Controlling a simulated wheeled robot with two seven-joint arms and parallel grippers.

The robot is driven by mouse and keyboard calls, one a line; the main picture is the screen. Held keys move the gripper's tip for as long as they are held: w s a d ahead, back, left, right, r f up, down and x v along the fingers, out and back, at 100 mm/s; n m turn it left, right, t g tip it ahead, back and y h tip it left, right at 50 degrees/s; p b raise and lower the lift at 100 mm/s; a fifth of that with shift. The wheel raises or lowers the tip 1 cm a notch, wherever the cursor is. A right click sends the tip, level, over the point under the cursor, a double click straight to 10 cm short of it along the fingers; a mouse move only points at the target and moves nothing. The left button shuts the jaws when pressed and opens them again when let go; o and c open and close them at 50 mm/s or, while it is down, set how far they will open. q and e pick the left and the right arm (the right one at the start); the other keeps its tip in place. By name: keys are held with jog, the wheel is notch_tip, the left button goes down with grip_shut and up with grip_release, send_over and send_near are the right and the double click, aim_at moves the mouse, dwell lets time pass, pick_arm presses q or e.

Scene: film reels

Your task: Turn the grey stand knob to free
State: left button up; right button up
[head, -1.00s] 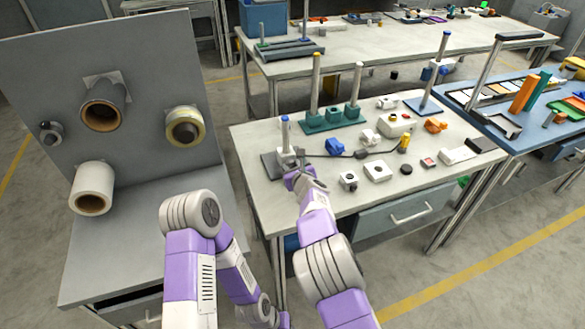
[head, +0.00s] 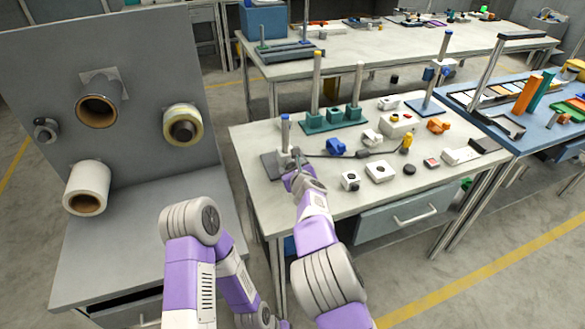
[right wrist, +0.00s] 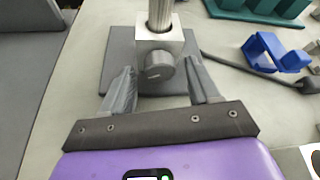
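The grey stand has a flat dark base (head: 271,166), an upright post with a blue top (head: 285,133) and a light block around the post. In the right wrist view the round grey knob (right wrist: 160,66) sits on the near face of the block (right wrist: 172,42). My right gripper (right wrist: 162,72) is open, with one finger on each side of the knob and gaps between. It also shows in the head view (head: 295,168), at the stand, where it partly hides the block and knob. My left arm shows at the lower left, but its gripper is not visible.
A blue clamp-like part (head: 336,147) and a dark cable (head: 350,155) lie right of the stand. A green base with posts (head: 330,124) stands behind. Small white boxes (head: 350,181) lie nearer the front. A grey panel with rolls (head: 140,60) rises at left.

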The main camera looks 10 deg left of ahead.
jog(key=shift+v, duration=3.8)
